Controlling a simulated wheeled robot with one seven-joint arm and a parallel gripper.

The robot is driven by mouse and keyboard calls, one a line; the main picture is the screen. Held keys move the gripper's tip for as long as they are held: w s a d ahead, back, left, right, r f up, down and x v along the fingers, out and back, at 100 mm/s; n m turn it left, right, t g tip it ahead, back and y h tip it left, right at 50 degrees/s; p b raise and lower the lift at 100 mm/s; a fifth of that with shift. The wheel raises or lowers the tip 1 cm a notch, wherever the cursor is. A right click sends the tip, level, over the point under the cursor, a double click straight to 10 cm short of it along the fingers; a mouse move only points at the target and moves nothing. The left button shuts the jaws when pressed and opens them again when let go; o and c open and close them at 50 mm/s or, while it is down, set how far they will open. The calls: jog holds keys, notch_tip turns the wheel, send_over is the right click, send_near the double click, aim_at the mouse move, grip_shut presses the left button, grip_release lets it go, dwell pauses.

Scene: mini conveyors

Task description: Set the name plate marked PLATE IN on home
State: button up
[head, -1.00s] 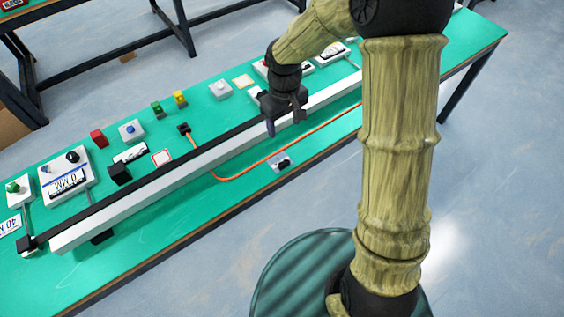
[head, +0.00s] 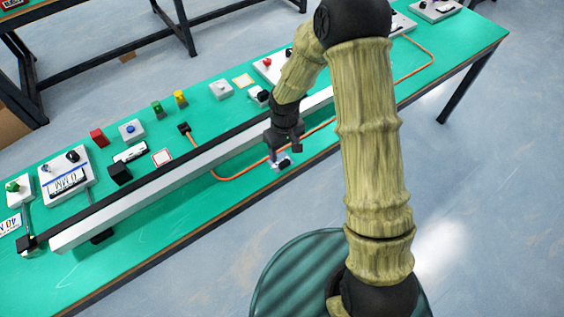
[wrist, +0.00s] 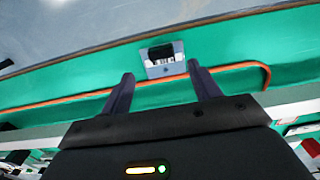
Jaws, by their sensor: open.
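A small pale blue-grey plate-like piece with a black block on it (wrist: 164,60) lies on the green table near its front edge; it also shows in the head view (head: 283,162). It bears dark lettering too small to read, so I cannot tell if it says PLATE IN. My gripper (head: 277,154) is open and empty above this piece. In the wrist view the piece shows between and just beyond the fingertips of my gripper (wrist: 160,73). A red-outlined square (head: 162,157) and a tan-outlined square (head: 243,81) lie behind the conveyor; I read no home mark.
The long conveyor (head: 150,197) with a pale side runs along the table. An orange cable (head: 236,176) loops around behind the piece. Behind the conveyor stand a red block (head: 98,138), a black block (head: 119,172), and several button boxes and panels.

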aim_at(283, 161)
jog(key=shift+a+f, duration=0.15)
jog(key=shift+f, duration=2.45)
jog(key=c, duration=1.1)
jog(key=shift+c, duration=0.2)
jog(key=shift+w+r, duration=0.1)
jog(key=shift+r, duration=0.4)
notch_tip(283, 161, up, 9)
